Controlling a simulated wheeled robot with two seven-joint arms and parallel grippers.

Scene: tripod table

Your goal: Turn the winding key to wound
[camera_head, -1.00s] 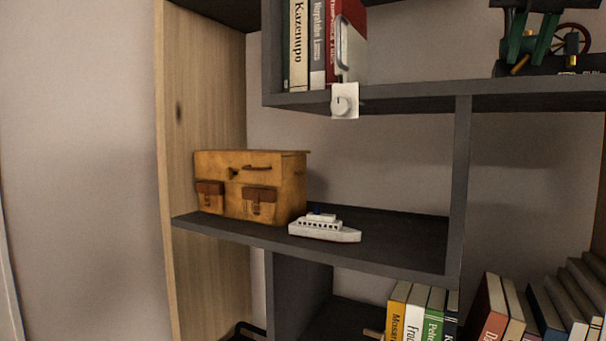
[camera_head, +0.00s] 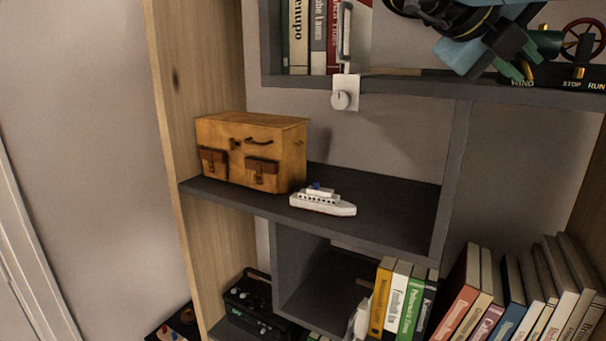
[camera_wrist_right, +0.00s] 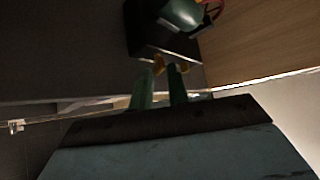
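A model engine with a green boiler (camera_head: 547,43) and a red spoked wheel (camera_head: 583,40) stands on a black base at the upper right shelf. The base reads WIND, STOP and RUN. A small brass winding key (camera_head: 528,69) is beside WIND, partly hidden by my right gripper (camera_head: 518,71). A second brass piece (camera_head: 579,72) stands near STOP. My right gripper reaches in from above, its green fingers apart. In the right wrist view, the fingertips (camera_wrist_right: 160,70) are spread, with the brass key (camera_wrist_right: 159,63) just at or beyond the gap; contact cannot be told. My left gripper is out of view.
The shelf edge (camera_head: 430,91) runs below the engine. Books and a white dial box (camera_head: 343,93) are to the left. A toy suitcase (camera_head: 250,153) and a white ship (camera_head: 322,201) sit on the shelf below. More books (camera_head: 500,300) stand lower right.

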